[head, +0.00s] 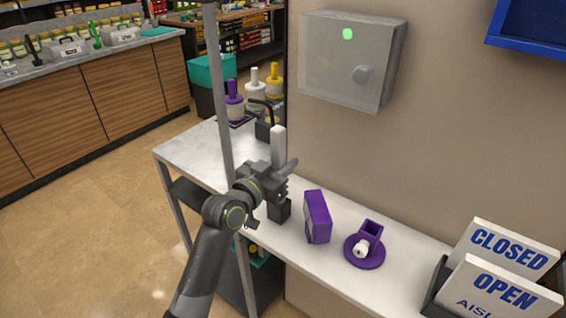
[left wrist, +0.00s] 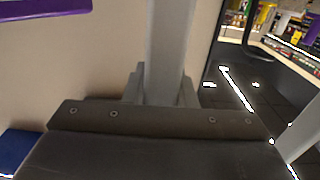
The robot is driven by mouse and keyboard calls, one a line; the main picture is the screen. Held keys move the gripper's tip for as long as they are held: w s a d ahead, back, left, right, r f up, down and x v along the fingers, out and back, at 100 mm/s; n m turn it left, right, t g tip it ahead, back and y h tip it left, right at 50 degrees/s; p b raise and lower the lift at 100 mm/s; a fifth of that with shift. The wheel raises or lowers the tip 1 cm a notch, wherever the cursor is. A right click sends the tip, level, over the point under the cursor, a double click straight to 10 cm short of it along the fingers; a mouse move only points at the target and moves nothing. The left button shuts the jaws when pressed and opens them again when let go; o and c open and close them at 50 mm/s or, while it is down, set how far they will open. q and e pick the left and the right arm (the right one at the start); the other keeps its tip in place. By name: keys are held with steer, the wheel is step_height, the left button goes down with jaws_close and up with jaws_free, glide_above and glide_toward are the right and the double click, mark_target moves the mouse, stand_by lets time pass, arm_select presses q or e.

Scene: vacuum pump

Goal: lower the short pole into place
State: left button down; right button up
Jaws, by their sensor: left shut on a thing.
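The short pole (head: 278,147) is light grey and stands roughly upright in my left gripper (head: 281,174), with its upper part rising above the fingers. In the left wrist view the pole (left wrist: 168,45) runs between the two fingers, which are shut on it. A small black block (head: 279,210) sits on the white counter just below the gripper. The gripper hides the pole's lower part, so I cannot tell whether its end is in the block or above it. My right gripper is in neither view.
A tall grey post (head: 221,95) stands close left of my gripper. On the white counter (head: 318,262) are a purple box (head: 317,216), a purple round stand (head: 365,258) and an OPEN sign (head: 497,294). Pump bottles (head: 255,92) stand behind. A grey wall box (head: 350,60) hangs above.

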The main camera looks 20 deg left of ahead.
mark_target(274, 133)
arm_select(q)
steer(key=shift+f+b, duration=0.35)
steer(key=shift+f, duration=0.1)
stand_by(0.5)
stand_by(0.3)
steer(key=c, duration=1.1)
jaws_free()
steer(key=shift+r+p, duration=5.05)
steer(key=shift+r, duration=0.5)
steer(key=shift+s+f, duration=0.1)
steer(key=shift+f, duration=0.05)
